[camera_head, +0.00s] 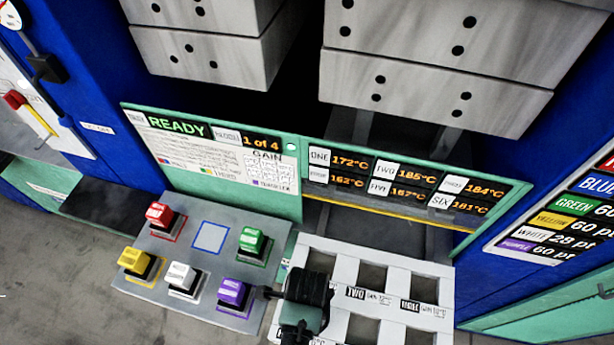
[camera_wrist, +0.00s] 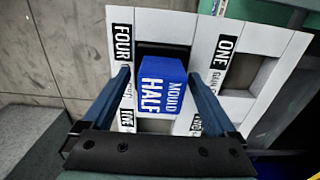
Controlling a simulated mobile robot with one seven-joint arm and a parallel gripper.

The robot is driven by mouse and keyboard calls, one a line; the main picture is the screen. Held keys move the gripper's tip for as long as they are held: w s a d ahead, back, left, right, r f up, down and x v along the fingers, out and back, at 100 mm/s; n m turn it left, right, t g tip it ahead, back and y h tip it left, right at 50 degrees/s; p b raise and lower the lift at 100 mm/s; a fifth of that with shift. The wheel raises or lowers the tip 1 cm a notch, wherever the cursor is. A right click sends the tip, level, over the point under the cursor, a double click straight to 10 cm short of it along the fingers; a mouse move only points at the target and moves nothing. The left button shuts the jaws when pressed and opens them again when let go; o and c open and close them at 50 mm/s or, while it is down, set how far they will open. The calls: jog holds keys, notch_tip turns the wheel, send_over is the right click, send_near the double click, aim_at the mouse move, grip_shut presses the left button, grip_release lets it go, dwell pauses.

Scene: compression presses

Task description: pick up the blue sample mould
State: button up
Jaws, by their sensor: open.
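The blue sample mould (camera_wrist: 163,85), marked "MOULD HALF", shows in the wrist view at a compartment of the white rack (camera_wrist: 208,32). My gripper (camera_wrist: 158,72) is open, with one finger on each side of the mould. I cannot tell whether the fingers touch it. In the head view my gripper (camera_head: 305,300) is over the left side of the white rack (camera_head: 380,262), and the blue mould is hidden there. The blue-outlined place (camera_head: 210,237) on the grey tray (camera_head: 200,215) is empty.
The tray holds red (camera_head: 160,215), yellow (camera_head: 136,262), white (camera_head: 181,277), purple (camera_head: 233,293) and green (camera_head: 252,241) moulds. The purple one is close to my gripper. Behind the rack stands the press with a display panel (camera_head: 415,180) and large grey metal blocks (camera_head: 430,85) above.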

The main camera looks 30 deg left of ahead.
grip_shut()
dwell(0.4)
jog(key=shift+w+r, duration=0.1)
jog(key=shift+w, duration=0.05)
